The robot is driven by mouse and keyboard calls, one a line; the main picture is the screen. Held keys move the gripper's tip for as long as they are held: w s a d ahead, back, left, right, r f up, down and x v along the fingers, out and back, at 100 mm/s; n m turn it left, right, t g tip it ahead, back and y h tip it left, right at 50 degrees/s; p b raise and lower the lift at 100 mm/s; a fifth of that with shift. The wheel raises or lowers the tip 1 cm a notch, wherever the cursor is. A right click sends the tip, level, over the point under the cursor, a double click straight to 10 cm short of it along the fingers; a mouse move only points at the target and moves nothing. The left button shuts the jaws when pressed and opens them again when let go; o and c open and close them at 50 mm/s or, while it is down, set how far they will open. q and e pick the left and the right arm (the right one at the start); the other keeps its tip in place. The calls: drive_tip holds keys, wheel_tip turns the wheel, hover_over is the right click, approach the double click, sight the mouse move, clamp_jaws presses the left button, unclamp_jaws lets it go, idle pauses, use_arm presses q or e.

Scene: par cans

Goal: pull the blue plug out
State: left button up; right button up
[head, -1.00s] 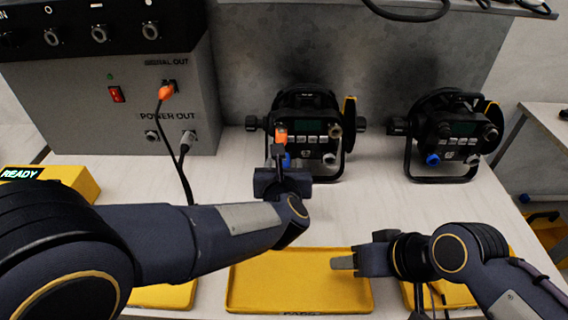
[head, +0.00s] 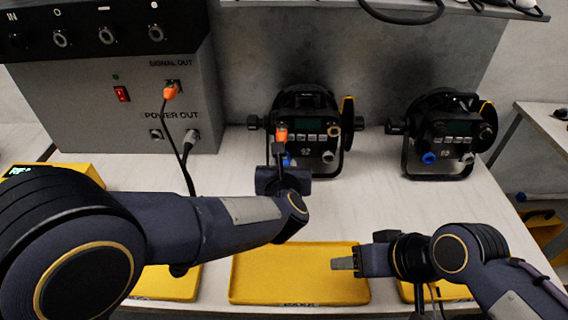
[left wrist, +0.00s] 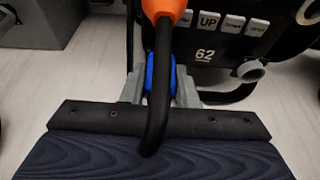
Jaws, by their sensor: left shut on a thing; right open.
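The blue plug (head: 287,160) sits low on the rear panel of the middle par can (head: 312,119). In the left wrist view the blue plug (left wrist: 161,78) is between the two grey fingers of my left gripper (left wrist: 160,90), which is shut on it. A black cable with an orange connector (left wrist: 165,8) passes in front of the plug and hides part of it. In the head view my left gripper (head: 284,168) is mostly hidden behind its own wrist. My right gripper (head: 345,264) is open and empty above the front yellow tray (head: 290,285).
A second par can (head: 447,133) with a blue connector (head: 429,158) stands at the right. A grey power box (head: 110,95) with an orange plug (head: 170,90) and hanging cable stands at the left. The table (head: 225,165) between them is clear.

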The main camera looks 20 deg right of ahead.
use_arm(q)
drive_tip(key=shift+s+a+r, duration=0.1)
drive_tip(key=shift+s+r, duration=0.05)
drive_tip(key=shift+s, duration=0.2)
use_arm(e)
drive_tip(key=shift+s+a+r, duration=0.1)
drive_tip(key=shift+s+r, duration=0.1)
drive_tip(key=shift+s, duration=0.25)
use_arm(q)
drive_tip(key=shift+w, duration=0.2)
use_arm(e)
drive_tip(key=shift+w, duration=0.35)
use_arm(q)
drive_tip(key=shift+s, duration=0.35)
use_arm(e)
drive_tip(key=shift+s, duration=0.1)
use_arm(q)
drive_tip(key=shift+s+a+p, duration=0.2)
drive_tip(key=shift+s, duration=0.4)
drive_tip(key=shift+s+a+p, duration=0.2)
drive_tip(key=shift+s, duration=0.4)
use_arm(e)
drive_tip(key=shift+r, duration=0.45)
use_arm(q)
drive_tip(key=shift+s+a, duration=0.1)
drive_tip(key=shift+s, duration=0.25)
use_arm(e)
drive_tip(key=shift+r, duration=0.15)
